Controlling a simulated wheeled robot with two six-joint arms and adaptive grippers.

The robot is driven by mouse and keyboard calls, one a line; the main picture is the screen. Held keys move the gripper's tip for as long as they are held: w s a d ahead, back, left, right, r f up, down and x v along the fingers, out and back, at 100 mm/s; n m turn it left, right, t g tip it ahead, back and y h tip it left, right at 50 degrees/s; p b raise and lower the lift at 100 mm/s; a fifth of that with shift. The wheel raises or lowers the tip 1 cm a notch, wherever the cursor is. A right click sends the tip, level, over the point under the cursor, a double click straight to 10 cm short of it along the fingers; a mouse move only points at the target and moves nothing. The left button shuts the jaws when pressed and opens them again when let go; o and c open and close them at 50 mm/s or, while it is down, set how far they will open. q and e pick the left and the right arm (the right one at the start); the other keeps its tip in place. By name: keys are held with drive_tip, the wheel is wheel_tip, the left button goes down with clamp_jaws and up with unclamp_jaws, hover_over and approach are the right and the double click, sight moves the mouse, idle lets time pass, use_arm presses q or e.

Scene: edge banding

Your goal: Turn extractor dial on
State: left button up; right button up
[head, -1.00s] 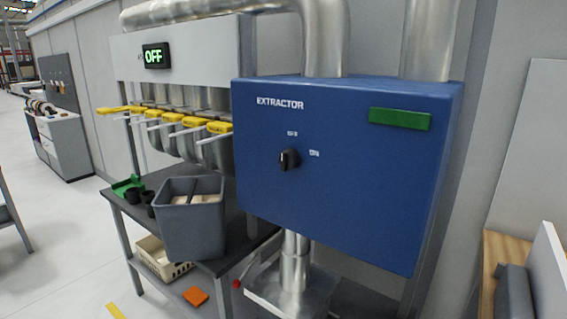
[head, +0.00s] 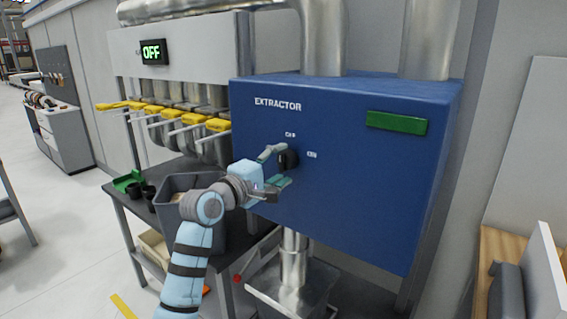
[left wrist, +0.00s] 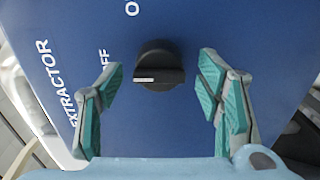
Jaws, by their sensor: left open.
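The black extractor dial (head: 288,159) sits on the front of the blue extractor box (head: 360,185), between the OFF and ON labels. In the left wrist view the dial (left wrist: 159,66) has a white pointer line that lies toward the OFF label (left wrist: 103,62). My left gripper (head: 277,166) is right at the dial. In the left wrist view the left gripper (left wrist: 160,95) is open, with one teal-padded finger on each side of the dial and a gap on both sides. The display (head: 153,52) reads OFF. My right gripper is not in view.
A grey bin (head: 190,183) stands on the dark table (head: 130,200) left of the box, partly behind my left arm. Yellow-handled levers (head: 170,115) line the pipes behind it. A wooden bench (head: 505,260) is at the right. The box's right front is clear.

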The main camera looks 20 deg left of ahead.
use_arm(q)
drive_tip(key=shift+w+d+r, duration=0.1)
drive_tip(key=shift+w+d, duration=0.15)
drive_tip(key=shift+w, duration=0.45)
drive_tip(key=shift+w, duration=0.1)
drive_tip(key=c, duration=1.2)
drive_tip(key=shift+o, duration=0.2)
